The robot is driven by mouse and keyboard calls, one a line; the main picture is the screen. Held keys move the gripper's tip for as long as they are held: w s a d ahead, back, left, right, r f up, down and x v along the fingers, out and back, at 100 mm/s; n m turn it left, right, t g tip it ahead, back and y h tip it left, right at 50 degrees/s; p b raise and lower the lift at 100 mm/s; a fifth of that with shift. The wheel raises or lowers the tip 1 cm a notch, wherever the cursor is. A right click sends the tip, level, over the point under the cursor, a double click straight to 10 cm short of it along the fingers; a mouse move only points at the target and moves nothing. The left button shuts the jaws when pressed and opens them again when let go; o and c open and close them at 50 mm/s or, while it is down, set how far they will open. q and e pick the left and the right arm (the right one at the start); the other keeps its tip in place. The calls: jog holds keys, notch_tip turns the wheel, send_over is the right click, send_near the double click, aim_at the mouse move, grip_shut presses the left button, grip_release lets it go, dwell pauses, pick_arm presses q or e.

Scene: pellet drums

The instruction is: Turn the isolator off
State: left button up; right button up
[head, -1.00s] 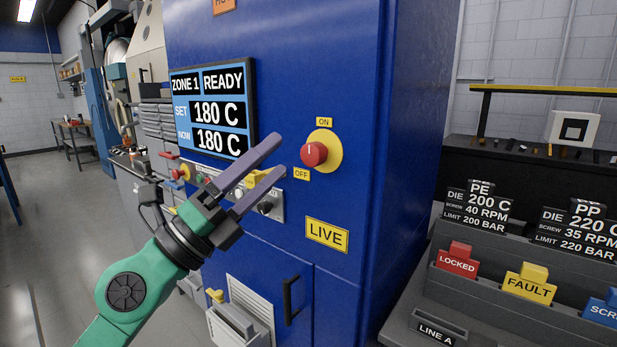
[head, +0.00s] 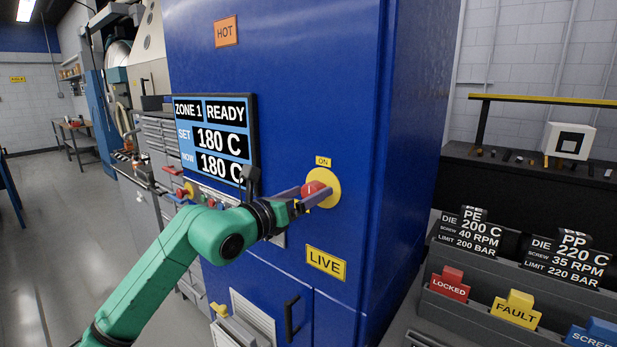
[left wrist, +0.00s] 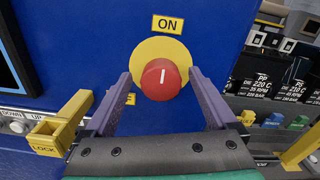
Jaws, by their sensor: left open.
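The isolator is a red round knob (head: 314,190) on a yellow disc (head: 330,188), on the front of a blue cabinet. In the left wrist view the red knob (left wrist: 163,80) shows a white mark standing upright, pointing to the ON label (left wrist: 168,25). The OFF label is mostly hidden behind my gripper. My left gripper (head: 308,195) is at the knob; in the left wrist view its open fingers (left wrist: 163,82) stand one on each side of the knob, with gaps visible. My right gripper is not in view.
A yellow LIVE plate (head: 326,262) is below the isolator. A display (head: 213,140) reads ZONE 1 READY, 180 C. A yellow lock lever (left wrist: 62,125) sticks out left of my gripper. A rack with LOCKED (head: 450,284) and FAULT (head: 516,310) tags stands right.

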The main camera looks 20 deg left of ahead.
pick_arm(q)
jog(key=shift+w+d, duration=0.15)
jog(key=shift+w, duration=0.15)
jog(key=c, duration=1.4)
